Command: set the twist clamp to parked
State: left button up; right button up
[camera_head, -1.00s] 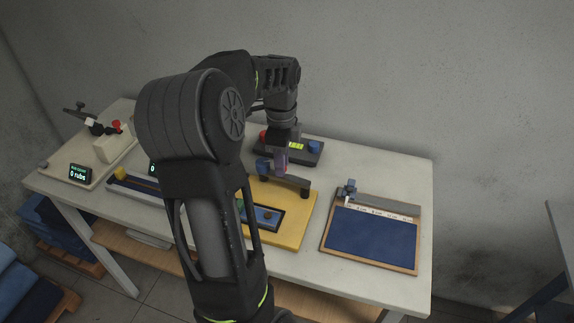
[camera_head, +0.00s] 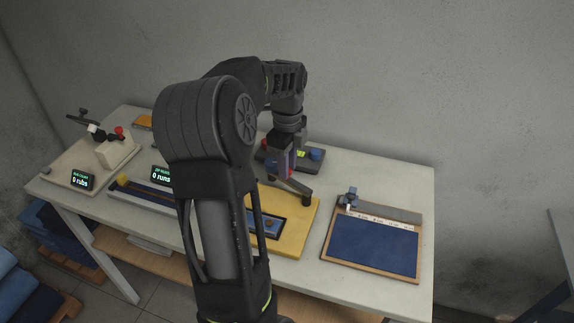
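A dark bar (camera_head: 296,189) spans above the yellow board (camera_head: 305,222) in the middle of the table, its near right end bearing a dark round foot. I take it for the twist clamp's arm. My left gripper (camera_head: 283,169) points down at the bar's far left end, next to a blue part (camera_head: 270,167). Its fingertips overlap the bar in this view, and I cannot tell whether they grip it. My own arm hides the board's left part. My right gripper is out of view.
Behind the gripper stands a dark box with a blue knob (camera_head: 316,154). A wood-framed blue mat (camera_head: 372,242) with a small clamp (camera_head: 350,195) lies to the right. A rail fixture (camera_head: 140,192) and a white block fixture (camera_head: 118,150) stand left. Bare table shows at the back right.

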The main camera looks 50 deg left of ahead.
pick_arm(q)
jog(key=o, duration=0.4)
notch_tip(320, 180, up, 8)
jog(key=shift+f+b, duration=0.1)
jog(key=shift+b, duration=0.35)
dwell(0.6)
